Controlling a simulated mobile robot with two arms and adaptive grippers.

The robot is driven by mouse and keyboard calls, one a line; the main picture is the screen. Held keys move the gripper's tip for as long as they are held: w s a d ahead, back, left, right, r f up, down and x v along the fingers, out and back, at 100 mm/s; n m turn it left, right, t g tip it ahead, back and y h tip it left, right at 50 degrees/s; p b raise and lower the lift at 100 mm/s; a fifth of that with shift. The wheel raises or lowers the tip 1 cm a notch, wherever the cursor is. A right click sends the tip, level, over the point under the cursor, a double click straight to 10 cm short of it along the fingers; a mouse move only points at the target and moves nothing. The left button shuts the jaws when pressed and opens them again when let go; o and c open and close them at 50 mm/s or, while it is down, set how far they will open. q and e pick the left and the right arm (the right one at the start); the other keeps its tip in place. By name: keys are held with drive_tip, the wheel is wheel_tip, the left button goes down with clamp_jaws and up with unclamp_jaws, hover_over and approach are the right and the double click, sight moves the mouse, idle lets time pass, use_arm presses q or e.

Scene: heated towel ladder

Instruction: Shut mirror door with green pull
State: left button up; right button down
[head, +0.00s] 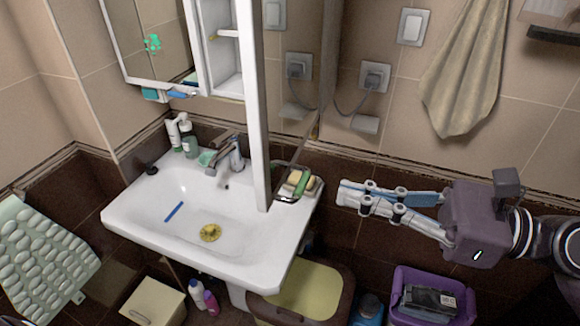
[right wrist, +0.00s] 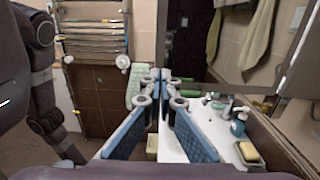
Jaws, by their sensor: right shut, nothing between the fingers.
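The mirror door (head: 257,110) stands open, its white frame edge towards me and its mirror face to the right, reflecting sockets. A green piece (head: 302,185) shows near its lower end, in front of the soap; I cannot tell whether it is the pull. The door's mirror (right wrist: 220,40) fills the upper right of the right wrist view. My right gripper (head: 342,194) is shut and empty, to the right of the door and apart from it. Its fingertips (right wrist: 157,76) meet in the wrist view. My left gripper is out of view.
Below the door is a white sink (head: 140,215) with a tap (head: 236,155) and bottles. Another mirror (head: 155,30) and open shelves (head: 222,70) are at upper left. A towel (head: 465,70) hangs at right. A purple bin (head: 398,300) stands below my right arm.

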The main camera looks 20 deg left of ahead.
sight(267, 175)
drive_tip(key=a+p, duration=0.4)
drive_tip(key=a, duration=0.5)
drive_tip(key=shift+r+p, duration=0.2)
drive_tip(key=shift+p, duration=0.2)
drive_tip(key=shift+a+f, duration=0.2)
drive_tip(key=shift+a, duration=0.25)
